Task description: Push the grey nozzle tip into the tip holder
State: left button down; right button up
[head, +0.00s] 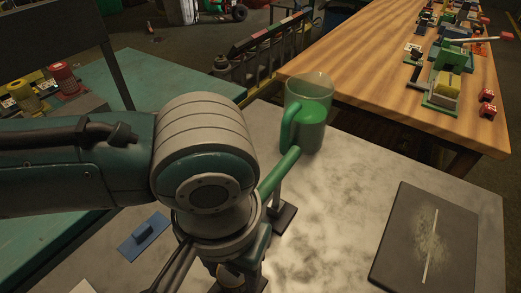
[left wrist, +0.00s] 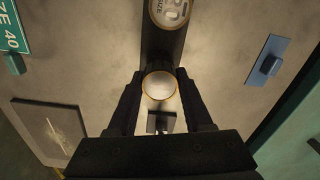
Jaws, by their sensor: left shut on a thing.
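My left gripper (left wrist: 160,98) is shut on a round piece, seen nearly end-on between its fingers in the left wrist view. The piece, which I take to be the nozzle tip (left wrist: 160,86), has a pale grey face and a thin orange rim. A dark bar (left wrist: 162,45) with a round "SIZE 30" label lies just beyond it, perhaps the tip holder. I cannot tell whether the tip touches it. In the head view my left gripper (head: 235,280) is at the bottom edge, mostly hidden by its own wrist. My right gripper is not in view.
A green jug (head: 305,112) stands at the back of the pale worktop. A blue plate with a grip (head: 143,238) lies left of my wrist. A dark board (head: 425,245) with powder and a pale stick lies at right. The worktop between jug and board is clear.

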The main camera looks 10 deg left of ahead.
pick_arm(q)
jog(key=shift+f+b, duration=0.4)
jog(key=shift+f, duration=0.4)
jog(key=shift+c, duration=1.2)
grip_release()
notch_tip(320, 180, up, 10)
jog(key=p, duration=0.2)
jog(key=shift+p, duration=0.35)
